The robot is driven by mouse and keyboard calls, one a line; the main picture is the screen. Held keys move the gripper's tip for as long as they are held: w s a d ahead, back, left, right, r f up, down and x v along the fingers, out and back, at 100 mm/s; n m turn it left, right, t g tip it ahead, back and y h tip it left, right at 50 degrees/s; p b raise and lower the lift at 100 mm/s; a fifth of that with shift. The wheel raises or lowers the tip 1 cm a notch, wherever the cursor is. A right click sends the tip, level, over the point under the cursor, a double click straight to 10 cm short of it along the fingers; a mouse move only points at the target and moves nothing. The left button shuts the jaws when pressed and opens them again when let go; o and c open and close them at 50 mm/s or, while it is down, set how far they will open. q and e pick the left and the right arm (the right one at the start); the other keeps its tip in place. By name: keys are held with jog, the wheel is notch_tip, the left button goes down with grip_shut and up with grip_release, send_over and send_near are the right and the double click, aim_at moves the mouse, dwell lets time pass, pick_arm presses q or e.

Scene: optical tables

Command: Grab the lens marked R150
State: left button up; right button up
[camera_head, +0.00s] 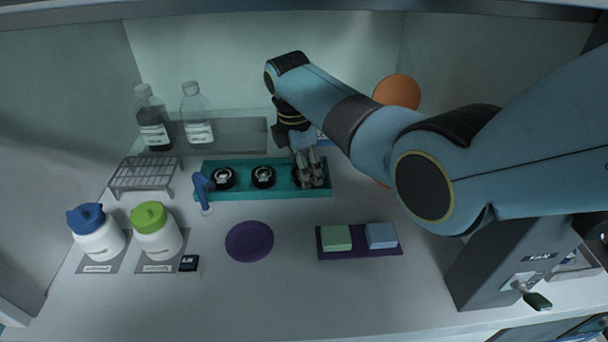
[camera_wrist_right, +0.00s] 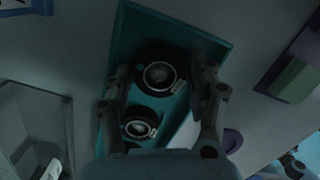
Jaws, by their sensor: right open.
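Three black-ringed lenses sit in a row in a teal tray (camera_head: 240,192): a left lens (camera_head: 223,178), a middle lens (camera_head: 263,177) and a right lens mostly hidden by my gripper. Their markings are too small to read, so I cannot tell which is R150. My right gripper (camera_head: 310,180) points down over the right lens. In the wrist view, the open fingers of this gripper (camera_wrist_right: 161,72) stand either side of this lens (camera_wrist_right: 160,76), and another lens (camera_wrist_right: 139,127) lies nearer the palm. My left gripper is not in view.
A blue hooked object (camera_head: 203,190) stands by the tray's left end. A purple disc (camera_head: 249,241) and a purple mat (camera_head: 360,254) with green and blue blocks lie in front. Capped bottles and a wire rack (camera_head: 143,176) fill the left. A grey machine (camera_head: 500,262) stands right.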

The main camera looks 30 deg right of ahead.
jog(key=c, duration=0.8)
